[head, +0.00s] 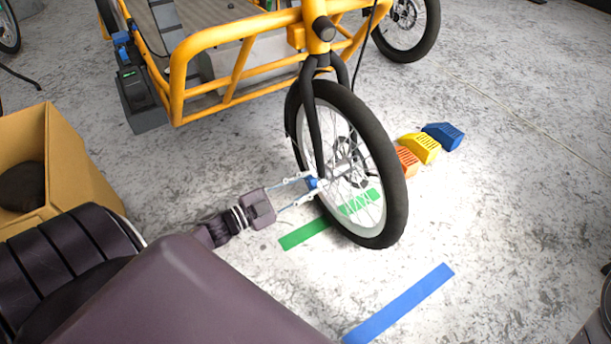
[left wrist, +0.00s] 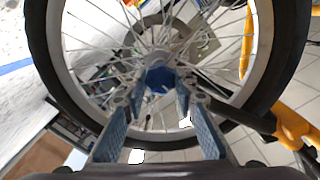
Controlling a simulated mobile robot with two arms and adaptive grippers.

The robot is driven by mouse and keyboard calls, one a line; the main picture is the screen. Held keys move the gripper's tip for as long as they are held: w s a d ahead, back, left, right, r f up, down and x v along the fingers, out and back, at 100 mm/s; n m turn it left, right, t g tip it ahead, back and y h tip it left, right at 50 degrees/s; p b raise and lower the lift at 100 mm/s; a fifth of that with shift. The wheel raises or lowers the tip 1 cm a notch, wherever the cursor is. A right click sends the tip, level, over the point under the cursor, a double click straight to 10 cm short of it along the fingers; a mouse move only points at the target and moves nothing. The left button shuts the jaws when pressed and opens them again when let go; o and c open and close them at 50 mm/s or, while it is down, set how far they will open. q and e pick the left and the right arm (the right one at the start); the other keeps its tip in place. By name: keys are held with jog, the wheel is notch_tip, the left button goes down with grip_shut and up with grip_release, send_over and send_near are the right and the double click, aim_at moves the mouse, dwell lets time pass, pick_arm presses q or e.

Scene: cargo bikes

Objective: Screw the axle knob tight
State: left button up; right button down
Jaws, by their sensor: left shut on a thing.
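The blue axle knob (head: 313,183) sits at the hub end of the yellow cargo bike's front wheel (head: 388,205), at the foot of the dark fork (head: 313,125). My left gripper (head: 309,187) reaches in from the left and is shut on the knob, one finger on each side. In the left wrist view the knob (left wrist: 160,80) shows between the fingertips (left wrist: 158,93), in front of the hub and spokes. The knob's thread and its seat on the axle are hidden. My right gripper is not in view.
Orange (head: 407,160), yellow (head: 420,147) and blue (head: 443,136) blocks lie right of the wheel. A green strip (head: 304,235) and a blue strip (head: 402,303) mark the floor. An open cardboard box (head: 75,160) stands at the left. Floor at the right is mostly clear.

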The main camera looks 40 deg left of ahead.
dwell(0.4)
pick_arm(q)
jog(key=o, duration=1.2)
jog(key=shift+c, duration=0.2)
jog(key=v, duration=1.2)
jog(key=shift+f, duration=0.1)
